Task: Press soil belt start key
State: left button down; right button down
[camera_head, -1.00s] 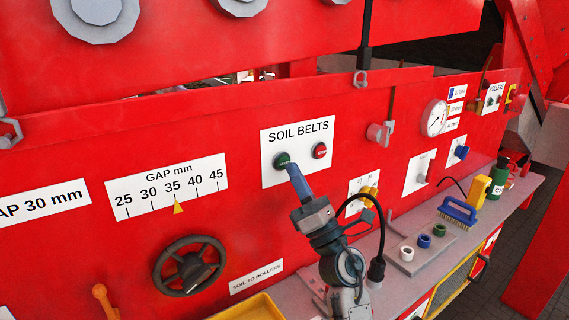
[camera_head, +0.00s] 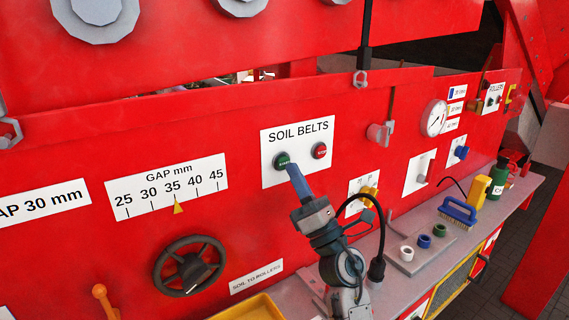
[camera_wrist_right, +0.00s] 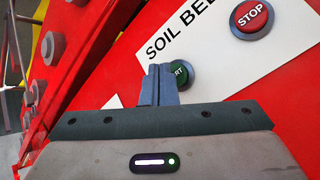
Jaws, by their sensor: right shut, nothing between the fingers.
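The green start key (camera_head: 282,160) sits on the white SOIL BELTS plate (camera_head: 298,140) on the red machine wall, left of the red stop key (camera_head: 320,151). My right gripper (camera_head: 293,168) is shut and empty, its blue fingertips at the lower right edge of the start key. In the right wrist view the shut fingers (camera_wrist_right: 160,72) overlap the left part of the start key (camera_wrist_right: 182,76), and the stop key (camera_wrist_right: 252,17) is clear above right. I cannot tell whether the tips touch the key. My left gripper is not in view.
Below are a dark handwheel (camera_head: 189,266) and a yellow tray (camera_head: 248,309). A grey shelf (camera_head: 408,262) to the right holds coloured cups, a blue brush (camera_head: 458,211) and a green bottle (camera_head: 497,179). A gauge (camera_head: 434,118) is on the wall.

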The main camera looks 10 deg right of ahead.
dwell(0.5)
jog(key=shift+w+a, duration=0.15)
jog(key=shift+w, duration=0.25)
jog(key=shift+w+a, duration=0.1)
jog(key=shift+w, duration=0.3)
dwell(0.5)
jog(key=shift+s, duration=0.1)
jog(key=shift+s+d, duration=0.25)
jog(key=shift+s, duration=0.5)
jog(key=s, duration=0.1)
jog(key=s+d, duration=0.1)
jog(key=s, duration=0.1)
jog(key=s+p, duration=0.1)
jog(key=shift+s+d, duration=0.3)
jog(key=shift+d, duration=0.05)
